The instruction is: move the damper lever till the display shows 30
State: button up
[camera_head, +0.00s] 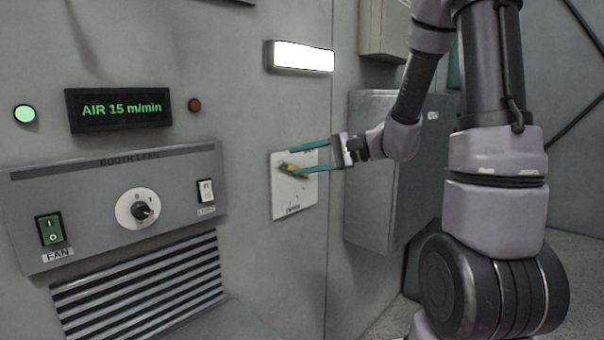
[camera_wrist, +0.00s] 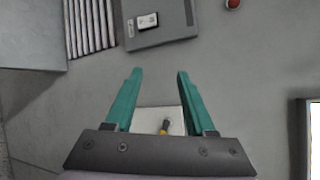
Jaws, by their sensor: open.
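The display (camera_head: 115,108) on the wall reads "AIR 15 m/min" in green. The damper lever (camera_head: 293,169), with a yellow-orange handle, sits on a white plate (camera_head: 291,205) on the wall. My gripper (camera_head: 287,160) is open at the plate, its teal fingers apart above and below the lever in the head view. In the wrist view the lever (camera_wrist: 165,127) shows low between the fingers of my gripper (camera_wrist: 155,75), in front of the white plate (camera_wrist: 150,114). I cannot tell whether a finger touches the lever.
A grey "BOOTH FAN" panel (camera_head: 90,190) at left carries a green fan switch (camera_head: 50,229), a round knob (camera_head: 141,210) and a white switch (camera_head: 205,192). A green lamp (camera_head: 25,114) and red button (camera_head: 195,105) flank the display. A grey cabinet (camera_head: 385,160) stands right of the plate.

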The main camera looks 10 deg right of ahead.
jog(key=w+d+f+m+t+h, duration=0.3)
jog(key=w+d+f+m+t, duration=0.55)
jog(key=w, duration=0.45)
jog(key=w+a+n, duration=0.1)
jog(key=w+a, duration=0.3)
jog(key=w, duration=0.4)
jog(key=shift+w+a+f, duration=0.15)
jog(key=shift+w+a, duration=0.15)
jog(key=shift+a, duration=0.05)
jog(key=shift+t, duration=0.25)
jog(key=shift+c, duration=0.3)
grip_shut()
